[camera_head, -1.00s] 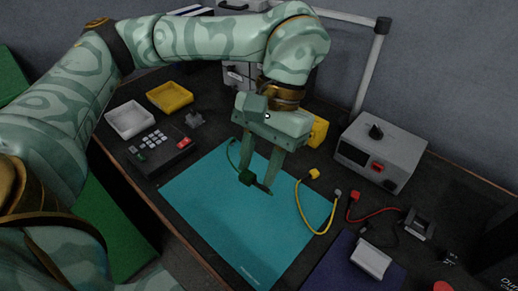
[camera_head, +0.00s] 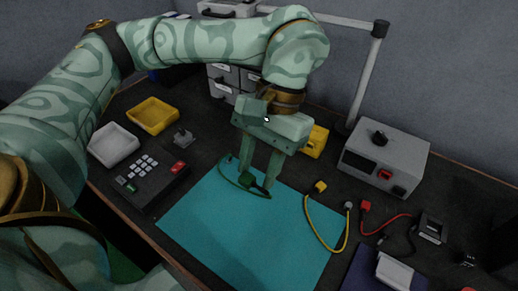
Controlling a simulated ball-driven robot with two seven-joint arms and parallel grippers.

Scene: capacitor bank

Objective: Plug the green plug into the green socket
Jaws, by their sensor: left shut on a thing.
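My left gripper (camera_head: 257,187) points down over the back part of the teal mat (camera_head: 245,235). It is shut on the dark green plug (camera_head: 250,182), which sits between its fingertips close to the mat. The fingers partly hide the plug. A thin green cable (camera_head: 226,180) curves from the plug to the left and up towards the back edge of the mat. I cannot make out a green socket for certain. My right gripper is not in view.
Right of the mat lie a yellow plug (camera_head: 320,186) with its cable and a red plug (camera_head: 365,205). A grey instrument box (camera_head: 385,145) and a yellow box (camera_head: 315,140) stand behind. A black keypad box (camera_head: 150,180) and two trays are at left. The front of the mat is clear.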

